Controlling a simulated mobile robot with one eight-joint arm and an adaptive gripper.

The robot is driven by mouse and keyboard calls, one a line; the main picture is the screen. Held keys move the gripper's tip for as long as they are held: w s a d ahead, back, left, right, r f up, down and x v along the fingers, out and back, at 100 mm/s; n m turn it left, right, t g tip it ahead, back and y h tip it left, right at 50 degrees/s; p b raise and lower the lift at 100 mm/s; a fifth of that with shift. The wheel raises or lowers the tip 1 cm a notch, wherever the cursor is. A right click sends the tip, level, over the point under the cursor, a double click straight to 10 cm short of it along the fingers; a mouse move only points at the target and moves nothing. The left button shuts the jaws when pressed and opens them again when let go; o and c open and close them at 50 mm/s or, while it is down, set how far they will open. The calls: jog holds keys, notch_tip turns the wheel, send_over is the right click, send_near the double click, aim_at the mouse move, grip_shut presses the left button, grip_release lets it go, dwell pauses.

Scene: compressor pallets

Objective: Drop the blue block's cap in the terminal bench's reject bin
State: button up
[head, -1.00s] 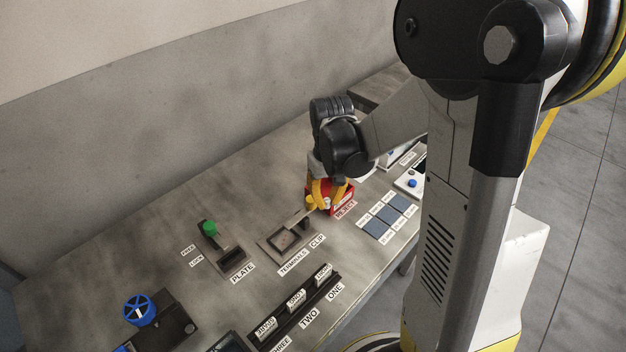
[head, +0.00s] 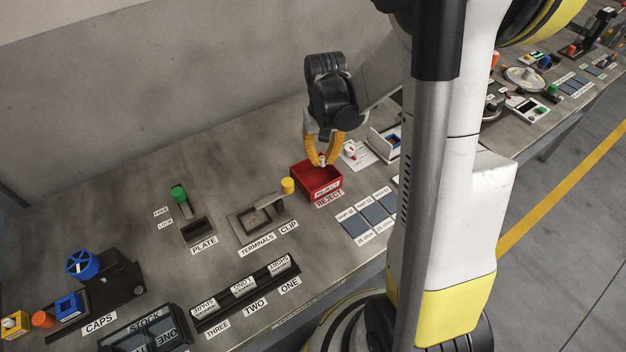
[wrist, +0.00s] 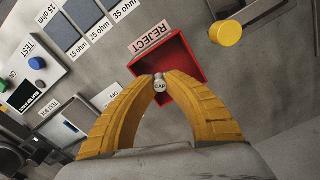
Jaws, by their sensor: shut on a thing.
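My gripper (head: 322,160) has yellow fingers and is shut on a small pale cap. The cap (wrist: 160,84) shows between the fingertips in the wrist view, with "CAP" written on it. The red reject bin (head: 318,184) stands on the bench, labelled REJECT, and shows in the wrist view (wrist: 188,66) too. The gripper and cap are over the bin's opening. How far the cap is above the bin floor is hard to tell. A blue block (head: 68,305) sits near the CAPS label at the lower left of the head view.
The terminals fixture (head: 258,219) with a yellow knob (head: 288,185) stands just left of the bin. Blue resistor pads (head: 374,212) lie in front of it at right. A white test box (head: 384,142) is behind right. Bare bench lies behind the plate fixture (head: 196,231).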

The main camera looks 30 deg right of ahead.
notch_tip(320, 180, down, 4)
jog(key=shift+f+b, duration=0.1)
jog(key=shift+b, duration=1.15)
jog(key=o, duration=0.8)
jog(key=shift+r, duration=0.2)
notch_tip(320, 180, up, 12)
jog(key=shift+f, duration=0.1)
jog(key=s+a+r+n+t, duration=0.4)
jog(key=s+a+t, duration=0.3)
jog(key=s+a, duration=0.3)
jog(key=a, duration=0.3)
jog(key=shift+s+a+r, duration=0.2)
jog(key=shift+s+r, duration=0.2)
